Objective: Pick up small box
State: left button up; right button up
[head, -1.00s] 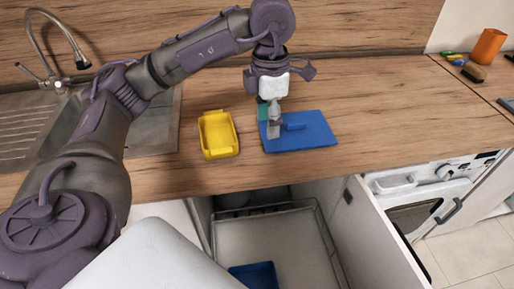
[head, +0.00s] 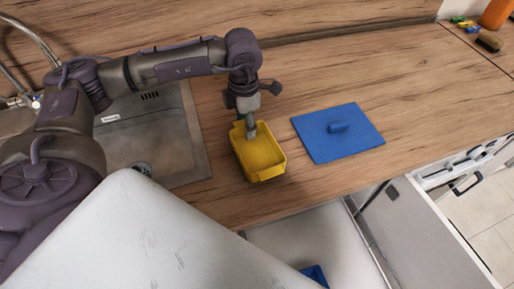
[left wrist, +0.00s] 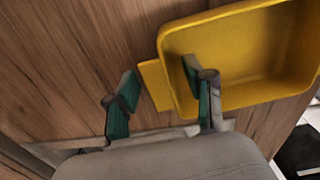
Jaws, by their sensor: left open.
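A small yellow open box (head: 270,172) stands on the wooden counter, empty inside. It also shows large in the left wrist view (left wrist: 245,100), with a flat tab on its near side. My left gripper (head: 250,132) points down at the far end of the box. In the left wrist view the gripper (left wrist: 158,90) is open, with one green-padded finger over the box's inside and the other outside over the wood. The tab and rim lie between them. I cannot tell whether the fingers touch the box. My right gripper is not in view.
A blue lid (head: 355,143) with a raised handle lies flat right of the box. A sink (head: 150,135) is at left. An open drawer (head: 300,240) below the counter holds a blue item (head: 315,274). An orange cup (head: 495,14) stands far right.

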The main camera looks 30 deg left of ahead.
pick_arm(q)
jog(key=shift+f, duration=0.1)
jog(key=shift+a, duration=0.1)
jog(key=c, duration=0.3)
grip_shut()
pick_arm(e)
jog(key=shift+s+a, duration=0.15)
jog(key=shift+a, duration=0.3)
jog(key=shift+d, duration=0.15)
